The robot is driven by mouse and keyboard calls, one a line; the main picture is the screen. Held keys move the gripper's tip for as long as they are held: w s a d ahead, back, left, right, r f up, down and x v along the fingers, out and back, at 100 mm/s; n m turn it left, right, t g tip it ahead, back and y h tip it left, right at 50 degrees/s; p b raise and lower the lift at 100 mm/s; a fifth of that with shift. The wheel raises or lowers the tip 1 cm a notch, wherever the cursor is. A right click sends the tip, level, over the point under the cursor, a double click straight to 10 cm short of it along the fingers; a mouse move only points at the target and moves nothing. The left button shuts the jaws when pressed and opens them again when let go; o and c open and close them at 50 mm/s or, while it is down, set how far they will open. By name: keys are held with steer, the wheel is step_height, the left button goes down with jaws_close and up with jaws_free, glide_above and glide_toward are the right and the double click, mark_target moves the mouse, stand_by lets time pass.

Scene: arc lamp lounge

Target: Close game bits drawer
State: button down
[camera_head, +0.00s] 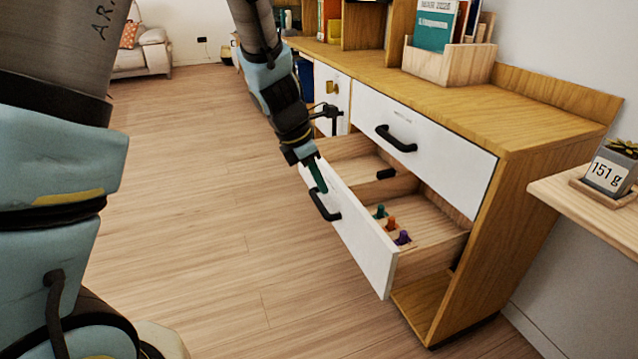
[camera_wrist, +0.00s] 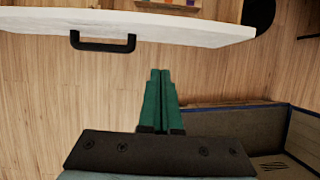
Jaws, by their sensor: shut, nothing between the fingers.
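The game bits drawer (camera_head: 352,230) is the lower drawer of the wooden cabinet and stands well open. It has a white front and a black handle (camera_head: 325,205). Several coloured game pieces (camera_head: 391,223) stand inside it. My gripper (camera_head: 320,178) is shut and empty, with green fingers pointing down by the outer side of the drawer front, close to the handle. In the wrist view the shut fingers (camera_wrist: 160,75) point toward the white front (camera_wrist: 190,32), with floor visible between them. The handle (camera_wrist: 103,43) lies to their left. Contact cannot be seen.
A closed white drawer (camera_head: 425,125) sits above the open one. A white door (camera_head: 331,95) with a brass latch is farther along the cabinet. A shelf with a plant pot (camera_head: 607,172) juts in at right. The wooden floor (camera_head: 220,230) before the drawer is clear.

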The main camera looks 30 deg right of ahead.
mark_target(353, 214)
steer(key=shift+s+d+f+b, duration=0.2)
steer(key=shift+d+f+b, duration=0.15)
steer(key=shift+d+f, duration=1.25)
steer(key=shift+s+d+f+b, duration=0.2)
steer(key=shift+d+f+b, duration=0.1)
steer(key=shift+d+f, duration=1.3)
steer(key=shift+d, duration=0.1)
